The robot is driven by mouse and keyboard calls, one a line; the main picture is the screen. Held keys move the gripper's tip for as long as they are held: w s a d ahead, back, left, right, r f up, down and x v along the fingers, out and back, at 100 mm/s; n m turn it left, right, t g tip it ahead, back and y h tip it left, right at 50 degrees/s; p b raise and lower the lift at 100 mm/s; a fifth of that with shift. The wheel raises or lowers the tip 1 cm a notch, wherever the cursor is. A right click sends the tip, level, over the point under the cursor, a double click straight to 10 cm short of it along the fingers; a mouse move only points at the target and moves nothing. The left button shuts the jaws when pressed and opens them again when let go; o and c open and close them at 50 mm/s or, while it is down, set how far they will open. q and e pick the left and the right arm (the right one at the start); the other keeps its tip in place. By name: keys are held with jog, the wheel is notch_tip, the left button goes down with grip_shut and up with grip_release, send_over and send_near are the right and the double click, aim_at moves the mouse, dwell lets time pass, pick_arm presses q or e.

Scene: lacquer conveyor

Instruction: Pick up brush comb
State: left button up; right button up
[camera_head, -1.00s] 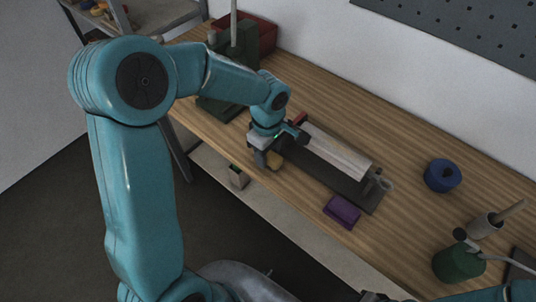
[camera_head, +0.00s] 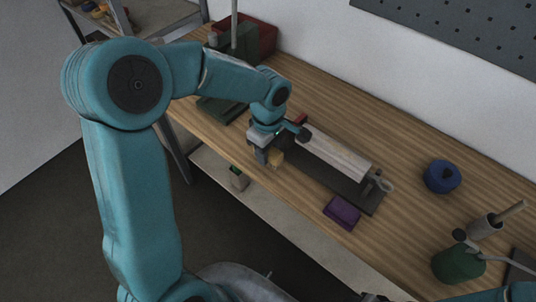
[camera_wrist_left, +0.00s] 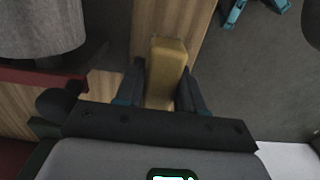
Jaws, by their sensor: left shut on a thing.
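The brush comb appears to be the small tan-yellow block (camera_head: 276,158), near the front edge of the workbench. My left gripper (camera_head: 268,156) is shut on it. In the left wrist view the block (camera_wrist_left: 167,72) sits between the two dark fingers of my left gripper (camera_wrist_left: 160,92), its far end sticking out past them. Its lower part is hidden by the gripper body. My right arm (camera_head: 505,293) only shows at the bottom right edge, and the state of its gripper cannot be made out.
A grey roller (camera_head: 335,155) on a dark base (camera_head: 335,182) lies right beside the left gripper. A purple block (camera_head: 342,212), a blue round object (camera_head: 442,176), a grey cup (camera_head: 485,226) and a green can (camera_head: 458,262) stand further right. A green machine (camera_head: 225,108) and red bin (camera_head: 258,40) are behind.

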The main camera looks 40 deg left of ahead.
pick_arm(q)
notch_tip(320, 180, up, 18)
jog(key=shift+f+p, duration=0.2)
jog(key=shift+p, duration=0.1)
jog(key=o, duration=0.5)
jog(key=c, duration=0.4)
jog(key=shift+f, duration=0.1)
